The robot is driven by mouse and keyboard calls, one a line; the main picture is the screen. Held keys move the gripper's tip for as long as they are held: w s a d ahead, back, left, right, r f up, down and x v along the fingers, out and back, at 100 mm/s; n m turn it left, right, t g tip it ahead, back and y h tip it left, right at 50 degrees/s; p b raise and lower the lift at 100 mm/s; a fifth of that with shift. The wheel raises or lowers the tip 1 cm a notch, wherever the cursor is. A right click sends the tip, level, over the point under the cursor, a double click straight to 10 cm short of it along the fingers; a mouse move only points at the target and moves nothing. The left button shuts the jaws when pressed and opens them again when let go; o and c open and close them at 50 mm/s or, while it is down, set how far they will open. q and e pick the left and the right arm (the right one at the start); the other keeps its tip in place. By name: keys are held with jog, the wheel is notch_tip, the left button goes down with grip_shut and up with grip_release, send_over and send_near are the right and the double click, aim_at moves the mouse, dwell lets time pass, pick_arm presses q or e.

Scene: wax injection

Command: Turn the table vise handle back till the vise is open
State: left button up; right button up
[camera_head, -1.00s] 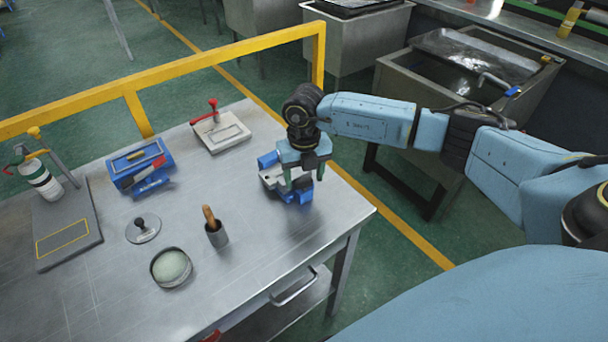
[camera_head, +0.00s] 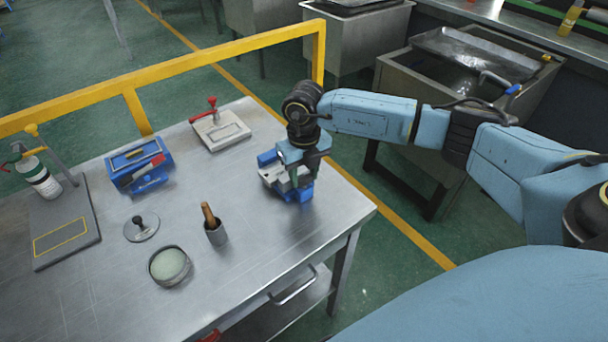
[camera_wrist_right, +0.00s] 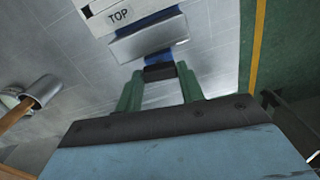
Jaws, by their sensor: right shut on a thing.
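The table vise (camera_head: 267,159), blue with grey jaws, sits near the right edge of the metal table. My right gripper (camera_head: 301,181) points down over its near right side and hides part of it. In the right wrist view, the green fingers (camera_wrist_right: 160,86) are shut on a dark part, the vise handle (camera_wrist_right: 160,72), at the end of the blue screw side. A grey jaw (camera_wrist_right: 150,40) lies beyond it, beside a white block marked TOP (camera_wrist_right: 112,15). Whether the jaw touches the block is hard to tell. My left gripper is not in view.
A blue toolbox-like unit (camera_head: 138,163), a white plate with red clamp (camera_head: 222,135), a grey cup with wooden-handled tool (camera_head: 216,234) and a round dish (camera_head: 170,266) stand on the table (camera_head: 250,270). A yellow rail (camera_head: 220,54) runs behind.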

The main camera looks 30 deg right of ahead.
aim_at(304, 178)
jog(key=shift+o, duration=0.2)
jog(key=shift+n, duration=0.9)
jog(key=o, duration=1)
jog(key=shift+c, duration=0.2)
jog(key=shift+r, duration=0.15)
notch_tip(304, 178, up, 13)
